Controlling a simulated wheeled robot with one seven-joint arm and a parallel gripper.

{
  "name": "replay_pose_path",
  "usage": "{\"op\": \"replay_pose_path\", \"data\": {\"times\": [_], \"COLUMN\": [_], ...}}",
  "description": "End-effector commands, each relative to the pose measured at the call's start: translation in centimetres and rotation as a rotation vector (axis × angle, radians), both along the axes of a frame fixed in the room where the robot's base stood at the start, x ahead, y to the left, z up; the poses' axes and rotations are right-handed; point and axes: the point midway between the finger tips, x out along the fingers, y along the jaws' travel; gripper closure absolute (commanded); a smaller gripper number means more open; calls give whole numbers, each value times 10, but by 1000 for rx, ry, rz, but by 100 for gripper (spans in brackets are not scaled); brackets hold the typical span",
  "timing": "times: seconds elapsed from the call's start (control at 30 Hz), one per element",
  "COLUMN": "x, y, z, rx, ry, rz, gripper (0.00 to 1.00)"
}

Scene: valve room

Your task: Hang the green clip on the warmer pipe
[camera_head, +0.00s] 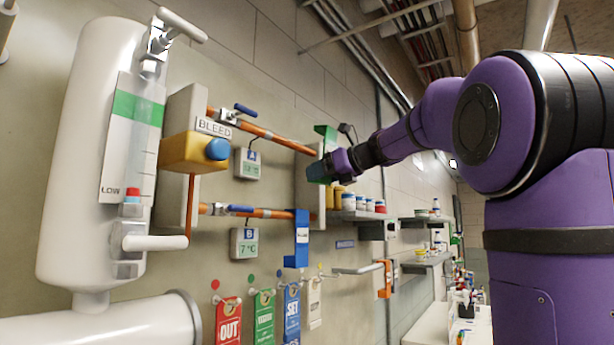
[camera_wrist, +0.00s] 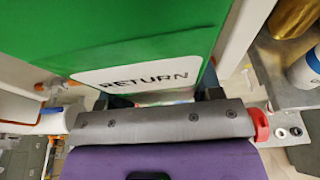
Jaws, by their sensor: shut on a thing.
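My gripper (camera_head: 333,163) is shut on the green clip (camera_head: 325,131), at the right end of the upper pipe (camera_head: 275,136). In the wrist view the green clip (camera_wrist: 120,35) fills the upper part, with a white label reading RETURN. Whether its hook is over the pipe cannot be told. The upper copper pipe carries display A (camera_head: 250,164), which is blurred and seems to read 18 °C. The lower pipe (camera_head: 262,212) carries display B (camera_head: 244,243), which reads 7 °C. My fingertips are largely hidden in both views.
A blue clip (camera_head: 302,235) is on the lower pipe. Several door-hanger tags, including a red one (camera_head: 229,322), hang below. A white tank (camera_head: 92,150) stands left, beside a yellow BLEED box (camera_head: 185,152). A shelf (camera_head: 357,216) with jars is close to the right of my gripper.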

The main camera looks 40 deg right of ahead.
Motion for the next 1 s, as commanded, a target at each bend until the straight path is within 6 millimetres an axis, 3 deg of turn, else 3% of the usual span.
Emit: {"op": "replay_pose_path", "data": {"times": [1.0], "x": [60], "y": [22], "z": [0], "rx": [0], "ry": [0], "rz": [2], "gripper": [65]}}
